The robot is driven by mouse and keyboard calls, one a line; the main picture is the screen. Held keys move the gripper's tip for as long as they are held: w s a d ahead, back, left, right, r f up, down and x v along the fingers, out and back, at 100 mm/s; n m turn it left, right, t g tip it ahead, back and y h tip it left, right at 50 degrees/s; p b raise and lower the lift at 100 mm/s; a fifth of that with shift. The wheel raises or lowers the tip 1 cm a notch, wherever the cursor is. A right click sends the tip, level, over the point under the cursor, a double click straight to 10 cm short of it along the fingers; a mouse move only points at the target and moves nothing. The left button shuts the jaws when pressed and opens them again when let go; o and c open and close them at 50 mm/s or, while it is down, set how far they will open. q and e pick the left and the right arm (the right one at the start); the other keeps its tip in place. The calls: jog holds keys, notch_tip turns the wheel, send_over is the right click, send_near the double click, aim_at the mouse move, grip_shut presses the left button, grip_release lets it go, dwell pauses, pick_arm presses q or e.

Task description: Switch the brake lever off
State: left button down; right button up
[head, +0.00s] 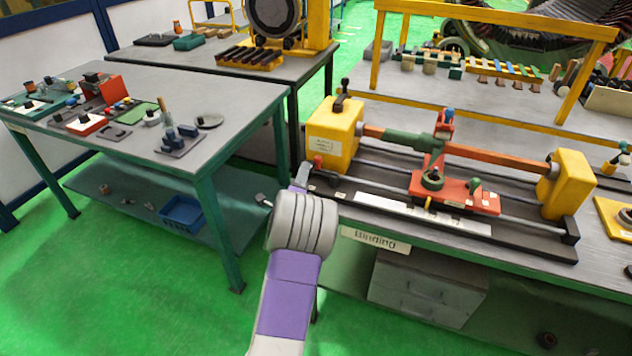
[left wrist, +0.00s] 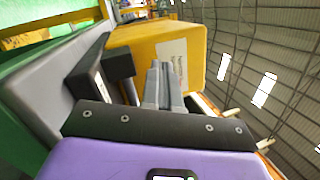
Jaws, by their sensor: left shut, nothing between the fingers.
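The winding machine (head: 465,165) stands on the bench at the right, with a yellow end block (head: 332,132) at its left. A small lever with a red knob (head: 318,162) stands at the front left, by that block. Another lever, with a dark handle (head: 342,90), is on top of the block. I cannot tell which is the brake lever. My left gripper (head: 302,174) is near the front left corner, mostly hidden behind my wrist. In the left wrist view its fingers (left wrist: 163,83) are together and empty, in front of the yellow block (left wrist: 165,45). My right gripper is out of view.
A red carriage (head: 455,192) sits on the machine's rails, with an orange bar above it. The bench's front edge carries a label (head: 376,240). A table with small parts (head: 225,90) stands at the left. Green floor (head: 130,270) is open between table and bench.

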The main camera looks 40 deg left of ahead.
pick_arm(q)
jog(key=s, duration=0.1)
jog(key=s+f, duration=0.1)
jog(key=s+b, duration=0.1)
jog(key=shift+s+d+f, duration=0.1)
jog(key=shift+d+f, duration=0.05)
jog(key=shift+f, duration=0.2)
jog(key=s+a+f, duration=0.2)
jog(key=s+a, duration=0.3)
jog(key=s, duration=0.2)
jog(key=shift+s+a+f+p, duration=0.15)
jog(key=shift+a+p, duration=0.15)
jog(key=shift+p, duration=0.15)
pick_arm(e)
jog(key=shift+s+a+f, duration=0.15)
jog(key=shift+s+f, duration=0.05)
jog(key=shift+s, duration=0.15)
